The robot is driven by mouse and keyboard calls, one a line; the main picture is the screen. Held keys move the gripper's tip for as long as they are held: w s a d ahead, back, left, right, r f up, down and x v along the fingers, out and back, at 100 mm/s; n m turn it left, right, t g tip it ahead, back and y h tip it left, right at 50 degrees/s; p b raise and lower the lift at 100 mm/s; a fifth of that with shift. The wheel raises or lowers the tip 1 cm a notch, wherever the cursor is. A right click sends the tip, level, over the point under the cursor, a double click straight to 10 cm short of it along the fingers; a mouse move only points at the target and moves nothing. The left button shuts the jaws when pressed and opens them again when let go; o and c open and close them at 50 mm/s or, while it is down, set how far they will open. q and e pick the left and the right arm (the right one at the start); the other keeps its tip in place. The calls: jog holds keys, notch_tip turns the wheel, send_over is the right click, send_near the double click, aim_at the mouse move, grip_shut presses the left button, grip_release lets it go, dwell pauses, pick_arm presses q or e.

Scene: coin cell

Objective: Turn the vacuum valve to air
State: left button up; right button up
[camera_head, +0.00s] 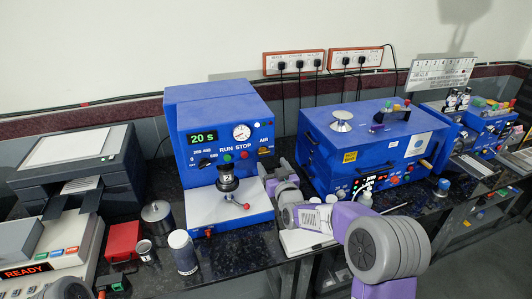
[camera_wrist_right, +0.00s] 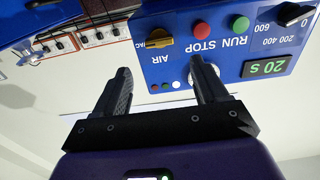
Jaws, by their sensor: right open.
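The vacuum valve is a small yellow knob (camera_wrist_right: 158,38) on the front of the blue press unit (camera_head: 215,105). In the head view the knob (camera_head: 263,151) is small, under the AIR label. My right gripper (camera_wrist_right: 161,70) is open and empty. In the head view the right gripper (camera_head: 277,168) is just right of the press.
Green and red RUN/STOP buttons (camera_wrist_right: 220,25) and a white gauge (camera_head: 241,132) sit near the knob. A black die (camera_head: 227,178) stands on the press's base. The blue box (camera_head: 365,140) stands close on the right. Jars (camera_head: 183,252) stand at the front left.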

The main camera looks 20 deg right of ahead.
aim_at(264, 153)
jog(key=shift+w+a+f+p, duration=0.1)
jog(key=shift+w+p, duration=0.1)
jog(key=shift+w, duration=1.6)
jog(key=shift+w+f+p, duration=0.1)
jog(key=shift+w+p, duration=0.1)
jog(key=shift+w, duration=1.6)
jog(key=shift+c, duration=0.3)
jog(key=c, duration=1)
